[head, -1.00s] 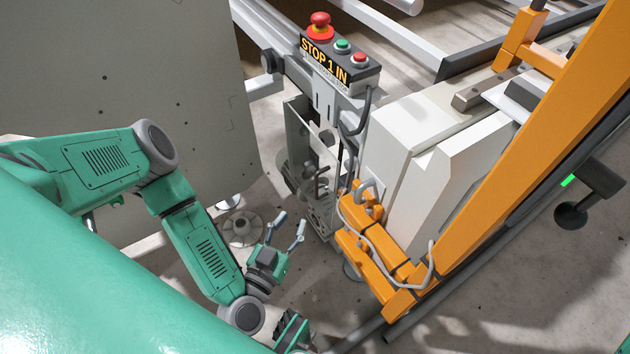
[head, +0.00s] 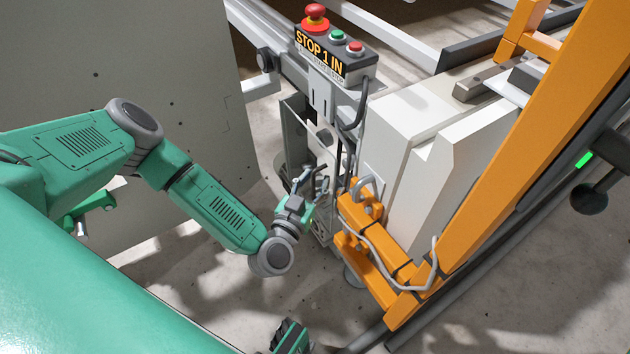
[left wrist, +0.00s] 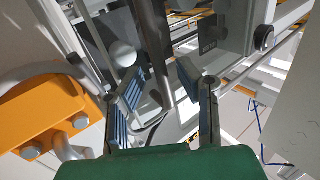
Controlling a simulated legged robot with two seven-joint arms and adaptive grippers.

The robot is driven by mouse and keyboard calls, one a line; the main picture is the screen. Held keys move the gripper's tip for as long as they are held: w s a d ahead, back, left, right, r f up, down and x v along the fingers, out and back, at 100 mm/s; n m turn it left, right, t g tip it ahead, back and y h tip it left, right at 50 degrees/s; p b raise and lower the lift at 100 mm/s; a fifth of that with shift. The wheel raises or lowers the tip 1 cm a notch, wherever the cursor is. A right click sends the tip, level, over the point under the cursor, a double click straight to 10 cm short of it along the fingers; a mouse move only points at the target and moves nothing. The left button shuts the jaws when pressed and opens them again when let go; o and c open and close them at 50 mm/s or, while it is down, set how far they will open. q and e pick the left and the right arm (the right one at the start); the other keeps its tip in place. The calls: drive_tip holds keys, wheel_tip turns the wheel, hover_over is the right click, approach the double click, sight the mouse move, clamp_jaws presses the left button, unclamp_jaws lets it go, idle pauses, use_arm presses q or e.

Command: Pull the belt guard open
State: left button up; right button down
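The belt guard seems to be the grey metal panel assembly (head: 293,122) below the control box; its lower part is largely hidden behind my gripper. My left gripper (head: 312,181) is right in front of it, near a bent bar seen on the guard earlier. In the left wrist view the two blue-padded fingers (left wrist: 165,92) stand apart. A dark grey bar (left wrist: 150,45) runs between and beyond them; I cannot tell whether they touch it. A white round knob (left wrist: 122,53) shows behind the left finger.
A control box (head: 335,55) with a red stop button stands above the guard. An orange bracket (head: 372,245) with a grey cable is close on the gripper's right, beside a white housing (head: 415,130). A large grey panel (head: 150,60) stands left. Floor below is clear.

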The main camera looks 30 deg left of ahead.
use_arm(q)
drive_tip(key=shift+a, duration=0.15)
drive_tip(key=c, duration=0.7)
drive_tip(key=shift+a, duration=0.15)
drive_tip(key=shift+s, duration=0.1)
